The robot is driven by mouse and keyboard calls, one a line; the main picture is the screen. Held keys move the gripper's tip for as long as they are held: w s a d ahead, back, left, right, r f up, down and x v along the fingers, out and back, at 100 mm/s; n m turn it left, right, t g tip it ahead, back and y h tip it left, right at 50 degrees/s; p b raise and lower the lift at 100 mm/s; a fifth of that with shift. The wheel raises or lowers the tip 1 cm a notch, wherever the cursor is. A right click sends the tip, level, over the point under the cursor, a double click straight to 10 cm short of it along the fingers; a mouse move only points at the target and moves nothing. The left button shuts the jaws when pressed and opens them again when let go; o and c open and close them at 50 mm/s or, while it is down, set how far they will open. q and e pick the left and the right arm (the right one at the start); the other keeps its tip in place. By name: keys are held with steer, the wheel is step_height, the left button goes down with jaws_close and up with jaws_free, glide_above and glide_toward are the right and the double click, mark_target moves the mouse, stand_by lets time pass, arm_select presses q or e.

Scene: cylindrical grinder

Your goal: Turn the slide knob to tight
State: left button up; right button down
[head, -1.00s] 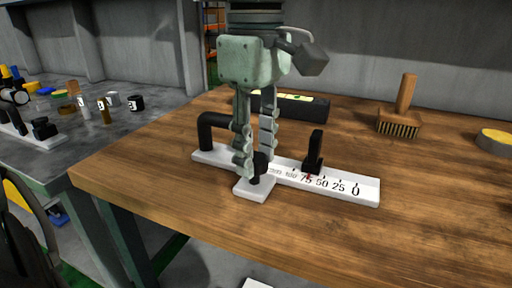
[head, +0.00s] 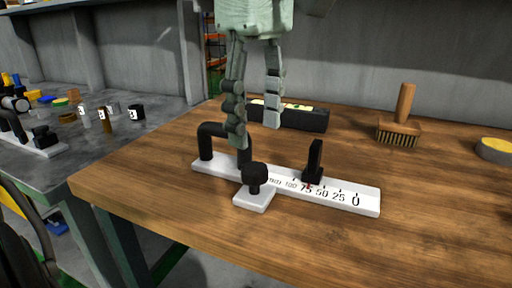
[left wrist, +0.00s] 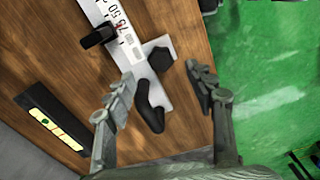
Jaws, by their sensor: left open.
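The slide knob (head: 255,178) is a black lobed knob on a short stem, on a small white foot at the front of a white scale base (head: 352,200). A black slider (head: 314,160) stands upright on the base with its red mark near 75. A black bent handle (head: 207,140) rises at the base's left end. My left gripper (head: 254,136) is open and empty above and behind the knob, apart from it. In the left wrist view the knob (left wrist: 160,59) lies beyond the open fingertips (left wrist: 160,80). My right gripper is in neither view.
A black level-like box (head: 300,115) lies behind the base on the wooden table (head: 400,245). A wooden brush (head: 400,128) and a yellow-topped round item (head: 495,145) stand to the right. A grey bench (head: 75,158) with small items is at left. The front right tabletop is clear.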

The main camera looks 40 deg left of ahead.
mark_target(256, 167)
arm_select(q)
step_height(256, 167, up, 6)
steer(key=shift+f, duration=0.15)
stand_by(0.6)
